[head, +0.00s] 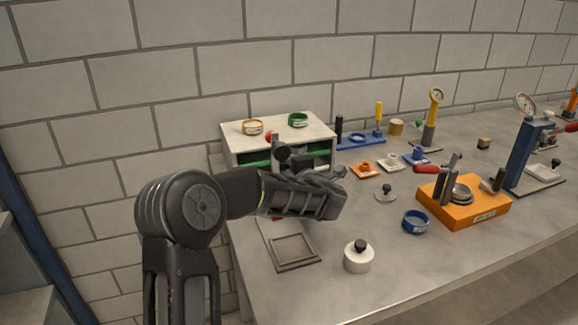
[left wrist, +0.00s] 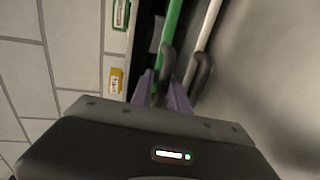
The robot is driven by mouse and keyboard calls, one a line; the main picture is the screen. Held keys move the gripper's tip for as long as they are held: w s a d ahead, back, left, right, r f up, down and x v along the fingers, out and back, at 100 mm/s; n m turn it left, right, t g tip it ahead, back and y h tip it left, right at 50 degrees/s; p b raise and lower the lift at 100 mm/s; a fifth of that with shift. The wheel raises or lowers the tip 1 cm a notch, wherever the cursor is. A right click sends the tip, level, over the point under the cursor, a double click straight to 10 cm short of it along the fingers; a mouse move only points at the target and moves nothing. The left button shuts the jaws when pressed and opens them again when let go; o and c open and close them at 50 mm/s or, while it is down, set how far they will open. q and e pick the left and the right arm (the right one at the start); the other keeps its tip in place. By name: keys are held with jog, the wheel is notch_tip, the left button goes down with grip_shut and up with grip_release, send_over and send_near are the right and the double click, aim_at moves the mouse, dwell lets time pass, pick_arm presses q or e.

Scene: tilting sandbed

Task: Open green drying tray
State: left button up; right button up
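The white cabinet (head: 235,153) stands at the back left of the bench. The green drying tray (head: 257,163) is a green-fronted strip in its open front. In the left wrist view, the green tray front (left wrist: 173,30) carries a dark upright handle (left wrist: 167,62). My left gripper (left wrist: 163,92) is at this handle, its two purple-grey fingers apart on either side of it. I cannot tell whether they touch it. In the head view my left gripper (head: 325,180) is in front of the cabinet and hides part of it. My right gripper is not in view.
A pale tray front (left wrist: 208,25) with a dark handle (left wrist: 201,72) is beside the green one. A square frame (head: 292,250), a white weight (head: 358,260) and a blue ring (head: 415,222) are nearer on the bench.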

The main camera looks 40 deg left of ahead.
pick_arm(q)
jog(key=shift+f, duration=0.25)
grip_shut()
